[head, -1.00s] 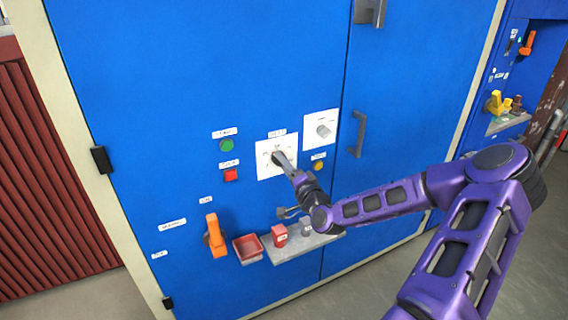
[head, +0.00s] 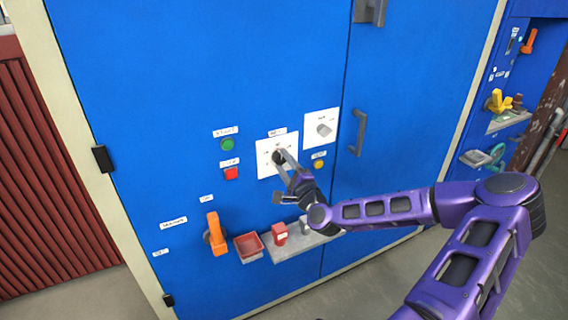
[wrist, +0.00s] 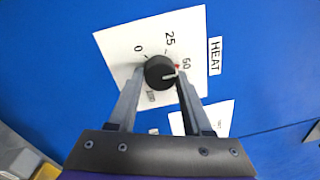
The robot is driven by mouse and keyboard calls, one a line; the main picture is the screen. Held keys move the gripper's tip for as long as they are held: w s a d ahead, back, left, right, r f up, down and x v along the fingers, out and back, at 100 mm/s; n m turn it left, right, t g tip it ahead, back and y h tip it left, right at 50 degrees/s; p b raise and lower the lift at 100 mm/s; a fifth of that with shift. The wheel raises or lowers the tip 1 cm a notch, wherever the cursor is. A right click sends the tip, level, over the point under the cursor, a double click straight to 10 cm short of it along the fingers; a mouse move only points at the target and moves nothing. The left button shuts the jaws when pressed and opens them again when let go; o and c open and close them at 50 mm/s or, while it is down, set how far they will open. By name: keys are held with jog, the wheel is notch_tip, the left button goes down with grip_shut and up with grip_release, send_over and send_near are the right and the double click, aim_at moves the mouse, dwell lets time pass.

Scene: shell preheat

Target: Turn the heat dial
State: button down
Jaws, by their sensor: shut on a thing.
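The heat dial is a round black knob (wrist: 158,68) on a white scale plate (wrist: 121,47) with a HEAT label (wrist: 215,56) beside it. In the head view the plate (head: 291,143) is on the blue cabinet front. My gripper (wrist: 160,75) is shut on the knob, one finger on each side. It also shows in the head view (head: 283,158), where its fingers partly cover the knob. In the wrist view the knob's pale pointer aims right, close to the 50 and a small red mark. The fingers hide part of the scale.
A second white plate with a grey knob (head: 324,129) is at upper right. A green button (head: 227,145), a red button (head: 231,173) and an orange handle (head: 215,234) are to the left. A shelf (head: 289,251) with a red block (head: 279,233) is below, beside a red tray (head: 247,248).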

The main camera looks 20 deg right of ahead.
dwell(0.5)
jog(key=shift+c, duration=1.6)
grip_release()
jog(key=shift+s, duration=0.15)
jog(key=s+f+p, duration=0.1)
jog(key=s+p, duration=0.1)
jog(key=s, duration=1.5)
